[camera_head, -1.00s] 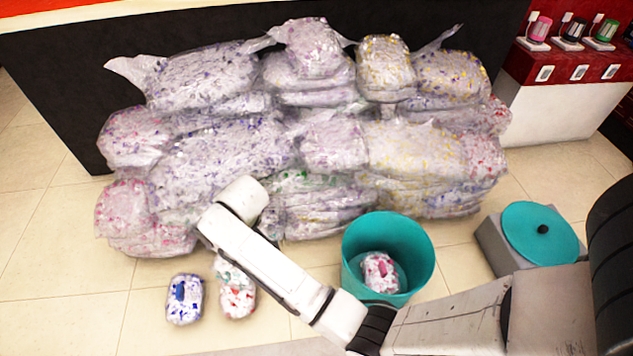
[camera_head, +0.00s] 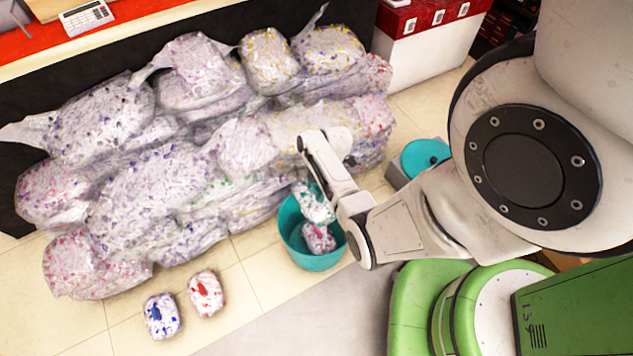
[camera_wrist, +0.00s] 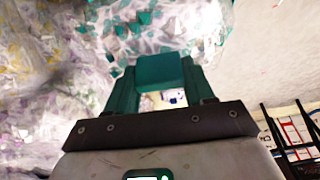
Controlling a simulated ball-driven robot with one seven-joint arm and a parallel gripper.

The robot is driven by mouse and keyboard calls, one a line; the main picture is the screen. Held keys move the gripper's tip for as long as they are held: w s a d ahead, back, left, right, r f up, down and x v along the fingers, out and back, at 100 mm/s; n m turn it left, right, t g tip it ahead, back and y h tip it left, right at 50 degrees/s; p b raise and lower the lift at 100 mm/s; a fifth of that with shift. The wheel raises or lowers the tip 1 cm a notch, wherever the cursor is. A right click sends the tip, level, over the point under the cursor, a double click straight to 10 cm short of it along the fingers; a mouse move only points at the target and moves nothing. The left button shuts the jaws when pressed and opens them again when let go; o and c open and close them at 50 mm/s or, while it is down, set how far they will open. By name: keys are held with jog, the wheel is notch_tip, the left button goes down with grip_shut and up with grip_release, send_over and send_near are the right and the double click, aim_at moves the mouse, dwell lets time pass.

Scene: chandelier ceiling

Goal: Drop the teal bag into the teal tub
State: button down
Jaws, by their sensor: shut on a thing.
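The teal bag (camera_head: 313,203), clear with white and teal bits, hangs over the far part of the teal tub's opening in the head view. How high it is above the rim I cannot tell. The teal tub (camera_head: 292,246) stands on the floor with a pink-marked bag (camera_head: 318,240) in it. My gripper (camera_wrist: 158,76) is shut on the teal block of the teal bag (camera_wrist: 150,26), which fills the top middle of the wrist view. In the head view my arm's wrist hides most of the gripper.
A large heap of filled clear bags (camera_head: 170,190) lies behind and left of the tub. A blue-marked bag (camera_head: 162,316) and a red-marked bag (camera_head: 206,294) lie on the floor to the left. A teal lid (camera_head: 425,155) on a grey box stands right of the tub.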

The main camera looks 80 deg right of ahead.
jog(key=shift+f+b, duration=2.85)
jog(key=shift+f, duration=0.15)
jog(key=shift+c, duration=1.6)
grip_release()
jog(key=p+v, duration=0.3)
jog(key=v, duration=0.8)
jog(key=shift+p, duration=0.3)
